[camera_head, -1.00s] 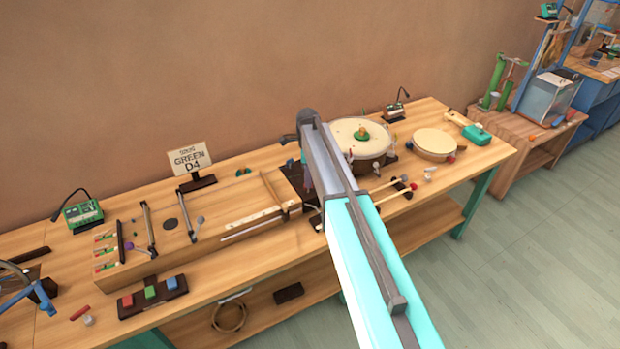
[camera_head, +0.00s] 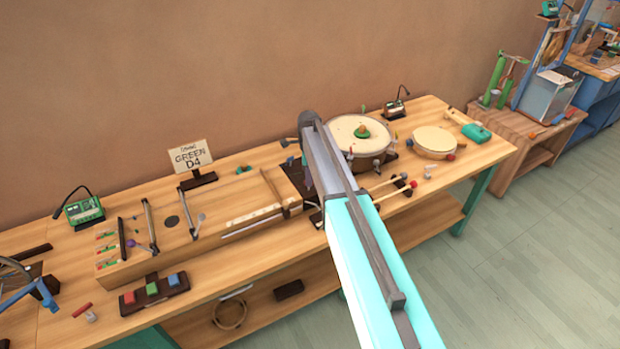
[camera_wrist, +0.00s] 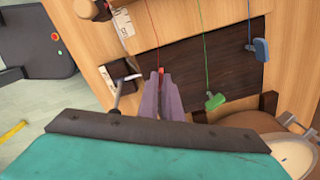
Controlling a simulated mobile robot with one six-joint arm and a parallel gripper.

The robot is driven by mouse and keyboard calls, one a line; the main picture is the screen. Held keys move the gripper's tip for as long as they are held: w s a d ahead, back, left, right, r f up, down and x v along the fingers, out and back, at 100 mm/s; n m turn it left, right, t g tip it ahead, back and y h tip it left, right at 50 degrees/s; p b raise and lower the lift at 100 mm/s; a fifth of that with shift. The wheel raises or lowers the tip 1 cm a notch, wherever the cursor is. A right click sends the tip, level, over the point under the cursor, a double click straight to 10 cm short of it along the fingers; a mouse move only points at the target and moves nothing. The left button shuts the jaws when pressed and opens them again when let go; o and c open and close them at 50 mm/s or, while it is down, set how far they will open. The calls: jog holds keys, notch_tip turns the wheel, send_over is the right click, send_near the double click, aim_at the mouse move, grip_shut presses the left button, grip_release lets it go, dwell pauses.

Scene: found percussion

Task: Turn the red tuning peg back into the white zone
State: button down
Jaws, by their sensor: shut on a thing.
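In the wrist view, the red peg (camera_wrist: 161,72) shows as a small red piece between the tips of my gripper (camera_wrist: 161,78), at the end of a red string (camera_wrist: 153,36). My gripper's two grey-purple fingers are shut on it, hiding most of it. A green peg (camera_wrist: 214,101) and a blue peg (camera_wrist: 261,50) hang on their own strings to the right, over a dark board (camera_wrist: 200,60). I cannot make out a white zone around the red peg. In the head view, my arm hides the gripper and the red peg.
A metal lever (camera_wrist: 121,82) on a dark block stands just left of my fingers.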

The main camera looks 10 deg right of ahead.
jog(key=shift+w+n+b, duration=0.25)
jog(key=shift+n+b, duration=0.05)
jog(key=shift+b, duration=0.1)
